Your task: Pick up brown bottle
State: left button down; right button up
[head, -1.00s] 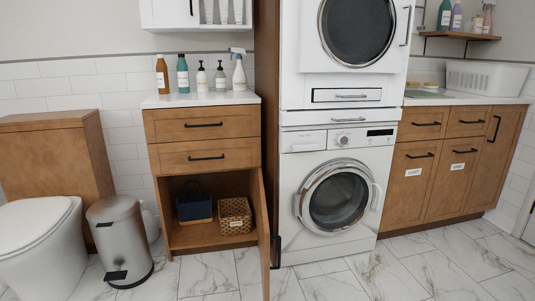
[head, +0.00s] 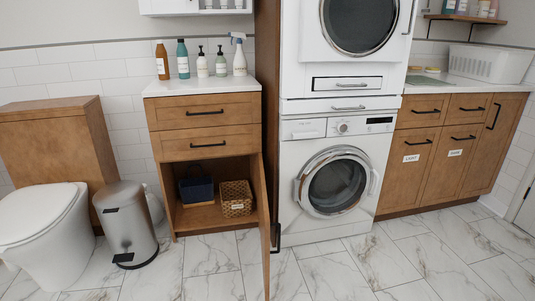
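The brown bottle (head: 162,61) stands upright at the left end of the white counter top (head: 200,86) on the wooden cabinet, near the wall. It has a pale label. A teal bottle (head: 183,59) stands just to its right. Neither of my grippers shows in the head view, and nothing touches the brown bottle.
Two pump bottles (head: 202,63) and a spray bottle (head: 239,58) share the counter. The cabinet's lower door (head: 260,215) stands open towards me. A metal bin (head: 125,225) and toilet (head: 45,230) stand left. Stacked machines (head: 337,180) stand right. The marble floor (head: 210,270) in front is clear.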

aim_at(162, 58)
jog(key=i+l+u, duration=0.2)
jog(key=l+u, duration=0.25)
jog(key=l, duration=0.75)
jog(key=l+u, duration=0.45)
jog(key=l, duration=0.75)
jog(key=z, duration=0.2)
jog(key=i+j+z, duration=0.15)
jog(key=j+z, duration=0.6)
jog(key=z, duration=0.2)
jog(key=j+z, duration=0.2)
jog(key=j, duration=0.55)
jog(key=j+z, duration=0.2)
jog(key=j, duration=0.55)
jog(key=k+j+z, duration=0.2)
jog(key=j, duration=0.55)
